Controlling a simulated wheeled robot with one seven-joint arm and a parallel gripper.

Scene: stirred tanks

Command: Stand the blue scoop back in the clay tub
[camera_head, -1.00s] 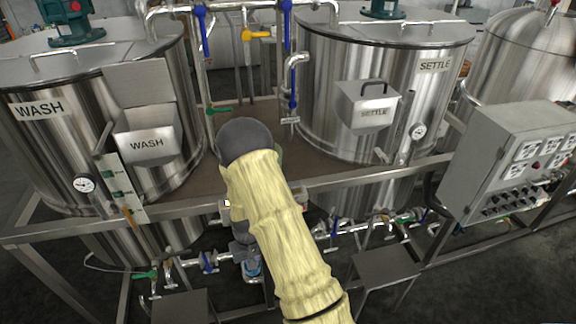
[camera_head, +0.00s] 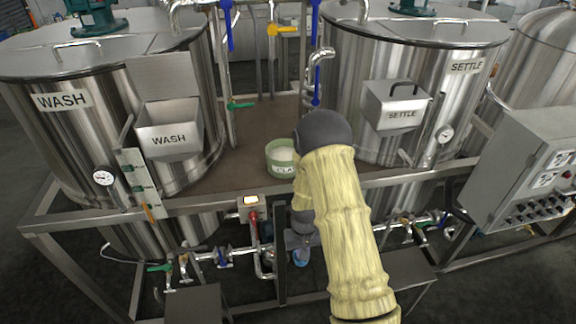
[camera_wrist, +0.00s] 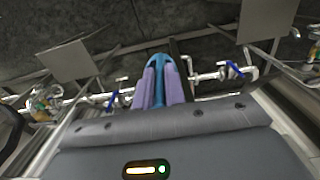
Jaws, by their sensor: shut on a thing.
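The clay tub (camera_head: 281,167) is a small pale green tub with pale contents, its label partly hidden by my arm. It stands upright on the brown deck between the two big tanks. My gripper (camera_wrist: 161,92) has two purple fingers, shut on the blue scoop (camera_wrist: 159,60), whose rounded blue end shows past the fingertips. The scoop is apart from the tub, which is farther back.
The WASH tank (camera_head: 75,120) stands left and the SETTLE tank (camera_head: 440,90) right, each with a sloped steel hopper. A front rail (camera_head: 200,206) edges the deck. Pipes with valves run below. A grey control box (camera_head: 525,165) is at right. The deck beside the tub is clear.

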